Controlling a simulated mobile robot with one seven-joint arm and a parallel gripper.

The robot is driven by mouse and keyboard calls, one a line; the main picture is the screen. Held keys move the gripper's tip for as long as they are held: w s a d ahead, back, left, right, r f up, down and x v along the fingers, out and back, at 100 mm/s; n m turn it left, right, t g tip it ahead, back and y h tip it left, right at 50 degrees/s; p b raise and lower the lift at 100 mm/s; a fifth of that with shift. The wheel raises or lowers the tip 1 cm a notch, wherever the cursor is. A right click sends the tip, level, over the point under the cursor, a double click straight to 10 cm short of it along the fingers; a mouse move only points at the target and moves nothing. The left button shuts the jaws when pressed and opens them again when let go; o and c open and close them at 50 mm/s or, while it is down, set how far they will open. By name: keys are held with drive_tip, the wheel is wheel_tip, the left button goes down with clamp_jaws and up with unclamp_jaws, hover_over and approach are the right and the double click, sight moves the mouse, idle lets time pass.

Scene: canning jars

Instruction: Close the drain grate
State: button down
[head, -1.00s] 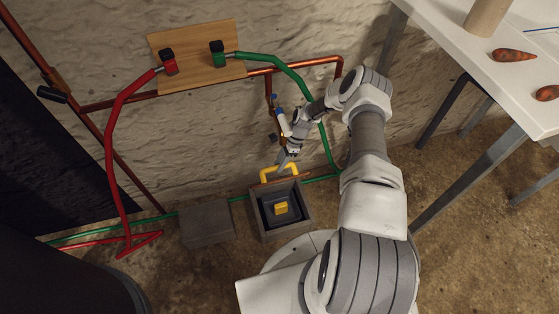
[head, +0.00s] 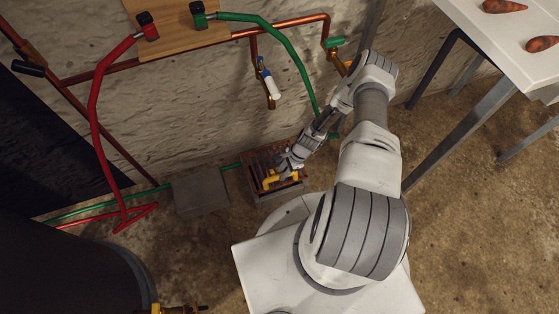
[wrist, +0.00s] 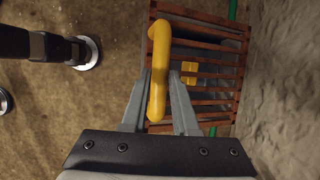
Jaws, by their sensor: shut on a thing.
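The drain grate (head: 259,164) is a brown slatted lid lying over the square grey drain box (head: 275,199) on the floor by the wall. It looks about flat on the box in the head view. In the wrist view the grate (wrist: 211,36) shows its slats, with a yellow block (wrist: 189,72) visible between them. My gripper (head: 285,174) is at the grate's yellow handle (head: 272,185). In the wrist view my gripper (wrist: 161,82) has a finger on each side of the handle (wrist: 158,62) and is shut on it. Part of the grate is hidden behind my gripper.
A grey block (head: 201,192) sits left of the drain. Red (head: 99,100) and green (head: 290,75) hoses hang along the wall from a wooden board. A white table (head: 505,45) stands right, a dark barrel (head: 65,275) lower left. Floor right of my arm is open.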

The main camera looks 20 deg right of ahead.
drive_tip(key=shift+s+f+b, duration=0.3)
drive_tip(key=shift+s+f, duration=0.7)
drive_tip(key=shift+f, duration=0.2)
drive_tip(key=c, duration=1.5)
unclamp_jaws()
drive_tip(key=shift+r+p, duration=0.3)
drive_tip(key=shift+r, duration=0.1)
drive_tip(key=o, duration=0.8)
drive_tip(key=shift+w, duration=0.2)
drive_tip(key=shift+w+r, duration=0.1)
drive_tip(key=p+v, duration=0.6)
drive_tip(key=v, duration=1.1)
drive_tip(key=shift+d, duration=0.15)
